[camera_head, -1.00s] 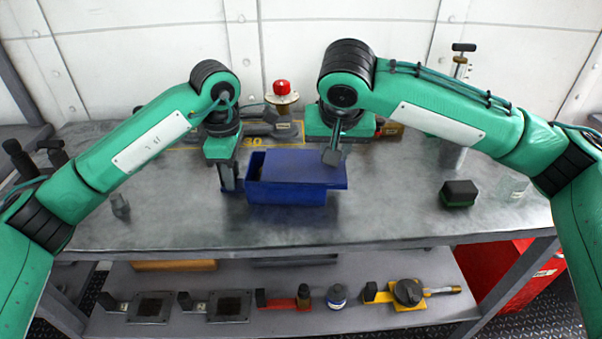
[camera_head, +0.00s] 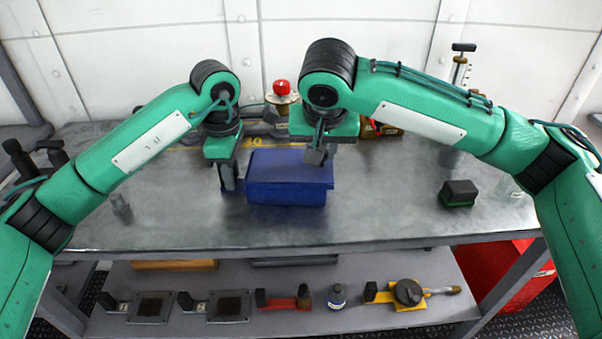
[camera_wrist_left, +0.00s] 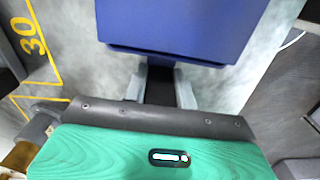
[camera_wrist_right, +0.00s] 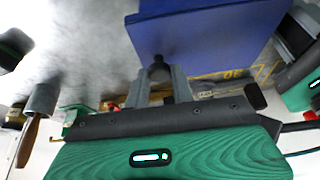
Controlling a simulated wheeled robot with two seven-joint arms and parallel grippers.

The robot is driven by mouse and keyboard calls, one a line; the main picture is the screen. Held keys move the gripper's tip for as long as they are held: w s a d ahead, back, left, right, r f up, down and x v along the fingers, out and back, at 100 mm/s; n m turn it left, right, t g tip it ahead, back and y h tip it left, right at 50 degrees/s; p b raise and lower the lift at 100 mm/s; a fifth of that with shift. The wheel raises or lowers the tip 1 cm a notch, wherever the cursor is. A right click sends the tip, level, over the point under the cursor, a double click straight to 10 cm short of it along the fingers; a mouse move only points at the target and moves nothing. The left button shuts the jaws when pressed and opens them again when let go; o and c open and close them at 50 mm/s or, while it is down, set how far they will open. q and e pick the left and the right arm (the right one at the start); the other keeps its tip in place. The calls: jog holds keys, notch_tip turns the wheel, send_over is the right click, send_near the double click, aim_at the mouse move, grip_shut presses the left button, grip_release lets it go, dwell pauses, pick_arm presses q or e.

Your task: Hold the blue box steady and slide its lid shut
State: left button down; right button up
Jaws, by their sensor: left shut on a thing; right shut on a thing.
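The blue box (camera_head: 285,193) sits on the metal bench with its blue lid (camera_head: 280,165) over its top. No dark gap shows at its left end; the lid's right edge reaches slightly past the box wall. My left gripper (camera_head: 228,180) is shut on the box at its left end; in the left wrist view its fingers (camera_wrist_left: 160,90) close under the blue edge. My right gripper (camera_head: 315,155) is shut on the lid at its right end; in the right wrist view a dark knob (camera_wrist_right: 159,71) shows between the fingers. The gripped parts are partly hidden.
A red-topped device (camera_head: 281,90) stands behind the box. A black and green block (camera_head: 458,193) and a clear object (camera_head: 507,187) lie at the right. A small grey piece (camera_head: 121,208) stands at the left. The bench front is clear.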

jog(key=shift+a, duration=0.35)
jog(key=o, duration=1)
jog(key=shift+o, duration=0.2)
jog(key=w+v, duration=0.1)
jog(key=v, duration=1.5)
jog(key=shift+w+r, duration=0.25)
jog(key=shift+r, duration=0.4)
pick_arm(q)
jog(key=c, duration=1)
grip_release()
jog(key=shift+c, duration=0.2)
